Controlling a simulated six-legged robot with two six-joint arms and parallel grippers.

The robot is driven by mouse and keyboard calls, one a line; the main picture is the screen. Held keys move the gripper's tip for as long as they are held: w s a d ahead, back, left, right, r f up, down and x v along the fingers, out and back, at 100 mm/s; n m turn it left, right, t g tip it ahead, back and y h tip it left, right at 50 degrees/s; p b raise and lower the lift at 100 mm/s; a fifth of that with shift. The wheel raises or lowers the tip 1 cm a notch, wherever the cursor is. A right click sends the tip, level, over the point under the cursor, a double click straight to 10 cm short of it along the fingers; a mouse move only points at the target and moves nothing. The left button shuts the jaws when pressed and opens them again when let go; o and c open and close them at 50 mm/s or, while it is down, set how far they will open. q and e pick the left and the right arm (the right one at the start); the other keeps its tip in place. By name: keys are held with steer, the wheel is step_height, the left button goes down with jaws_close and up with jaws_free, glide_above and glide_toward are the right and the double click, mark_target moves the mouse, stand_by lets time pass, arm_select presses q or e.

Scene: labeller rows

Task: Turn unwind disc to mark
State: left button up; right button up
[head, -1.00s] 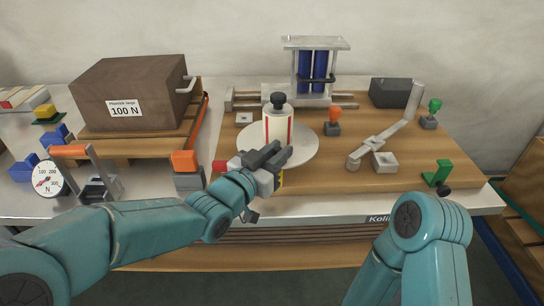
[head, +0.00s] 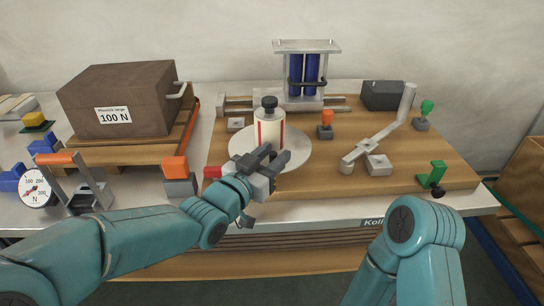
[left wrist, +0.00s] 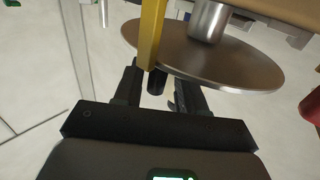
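The unwind disc (head: 239,146) is a pale round plate on the wooden board. A white roll with red stripes (head: 269,132) and a black knob (head: 269,103) stands on it. My left gripper (head: 271,160) is over the disc's near edge in the head view, its fingers apart. In the left wrist view, the disc (left wrist: 215,62) looks metallic and lies just beyond the open fingers (left wrist: 158,92). A yellow post (left wrist: 149,35) and a short dark peg (left wrist: 156,82) show between the fingers; I cannot tell whether either touches them. My right gripper is out of view.
A brown 100 N block (head: 118,101) and a dial gauge (head: 36,188) stand at left. A red part (head: 212,172) sits left of the gripper. An orange-topped knob (head: 326,125), a grey lever (head: 379,134) and a green clamp (head: 432,175) stand at right.

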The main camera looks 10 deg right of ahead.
arm_select(q)
steer(key=shift+s+r, duration=0.1)
steer(key=shift+s, duration=0.1)
steer(key=v, duration=1.6)
steer(key=shift+s+a, duration=0.15)
steer(key=shift+a, duration=0.1)
